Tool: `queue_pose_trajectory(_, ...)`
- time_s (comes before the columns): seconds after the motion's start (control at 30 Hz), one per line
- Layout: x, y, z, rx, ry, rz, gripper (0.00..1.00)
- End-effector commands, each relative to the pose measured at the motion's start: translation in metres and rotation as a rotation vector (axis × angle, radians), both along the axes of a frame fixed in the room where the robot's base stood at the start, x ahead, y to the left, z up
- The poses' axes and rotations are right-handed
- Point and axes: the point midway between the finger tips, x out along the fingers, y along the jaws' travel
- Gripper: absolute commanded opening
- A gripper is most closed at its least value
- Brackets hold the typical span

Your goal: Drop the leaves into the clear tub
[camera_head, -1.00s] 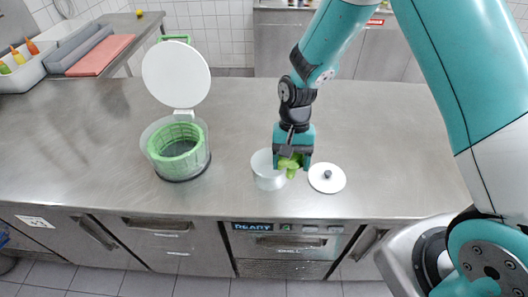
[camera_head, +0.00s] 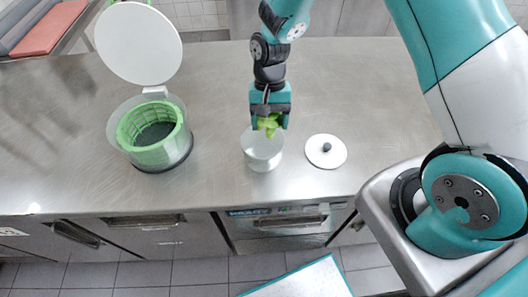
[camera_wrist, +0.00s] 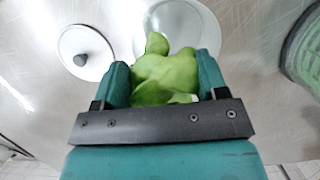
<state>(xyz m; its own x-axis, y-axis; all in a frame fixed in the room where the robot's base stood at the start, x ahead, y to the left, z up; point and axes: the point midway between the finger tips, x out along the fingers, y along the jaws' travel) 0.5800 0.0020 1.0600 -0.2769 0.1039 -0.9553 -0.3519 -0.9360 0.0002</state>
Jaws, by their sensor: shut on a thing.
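Green leaves (camera_head: 268,122) are held between the fingers of my gripper (camera_head: 270,118), which is shut on them. They also show in the wrist view (camera_wrist: 166,76), bunched between the two teal fingers. The clear tub (camera_head: 262,153) stands open on the steel counter, right below and just in front of the leaves in the head view. In the wrist view the tub's round rim (camera_wrist: 205,28) shows behind the leaves, partly hidden by them. The inside of the tub is mostly hidden by my gripper.
A white lid with a dark knob (camera_head: 326,151) lies on the counter right of the tub. A salad spinner with a green basket (camera_head: 152,132) and raised white lid (camera_head: 138,43) stands to the left. The counter between them is clear.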

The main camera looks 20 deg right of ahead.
Motion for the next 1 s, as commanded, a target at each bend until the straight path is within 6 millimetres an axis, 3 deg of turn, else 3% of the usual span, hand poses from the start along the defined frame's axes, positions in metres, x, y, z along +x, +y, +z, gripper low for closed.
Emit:
queue_pose_trajectory(0.1, 0.000, 0.000, -0.012, 0.000, 0.000, 0.001, 0.42)
queue_pose_trajectory(0.37, 0.000, 0.000, -0.012, 0.000, 0.000, 0.001, 0.42)
queue_pose_trajectory(0.4, 0.000, 0.000, -0.012, 0.000, 0.000, 0.001, 0.69)
queue_pose_trajectory(0.53, 0.000, 0.000, -0.012, 0.000, 0.000, 0.000, 0.96)
queue_pose_trajectory(0.83, 0.001, 0.000, -0.010, 0.001, -0.001, 0.000, 0.96)
queue_pose_trajectory(1.0, 0.007, -0.002, 0.007, 0.001, -0.006, 0.000, 0.96)
